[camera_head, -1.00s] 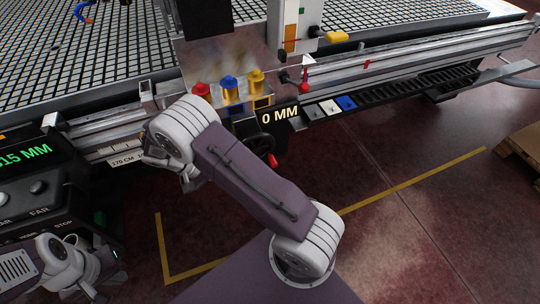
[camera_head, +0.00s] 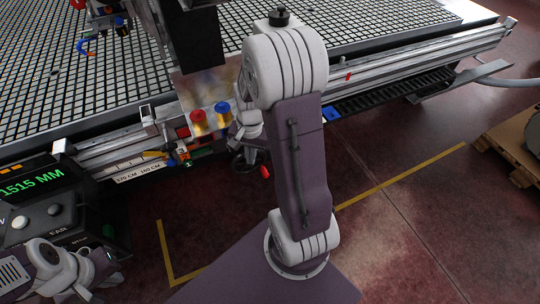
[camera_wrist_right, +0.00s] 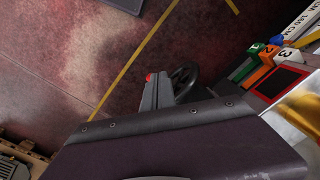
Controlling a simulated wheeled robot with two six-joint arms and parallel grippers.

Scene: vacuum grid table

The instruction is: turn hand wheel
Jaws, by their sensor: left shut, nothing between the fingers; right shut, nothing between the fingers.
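The hand wheel (camera_head: 243,161) is a dark wheel with a red handle (camera_head: 265,172), below the machine's front rail in the head view. In the right wrist view the dark wheel (camera_wrist_right: 185,79) is near the middle, with the red knob (camera_wrist_right: 149,77) to its left. My right gripper (camera_wrist_right: 157,90) shows there as a grey shut finger shape in front of the wheel, overlapping its left side. I cannot tell whether it touches. In the head view my right arm mostly hides this gripper. My left gripper (camera_head: 88,291) is shut and empty at the lower left, partly visible.
The control console (camera_head: 32,186) with a green 1515 MM readout stands at the left. The grid table (camera_head: 400,28) and front rail (camera_head: 420,68) lie behind. Red (camera_head: 198,120) and blue (camera_head: 222,110) capped parts sit above the wheel. A pallet (camera_head: 505,140) is at the right.

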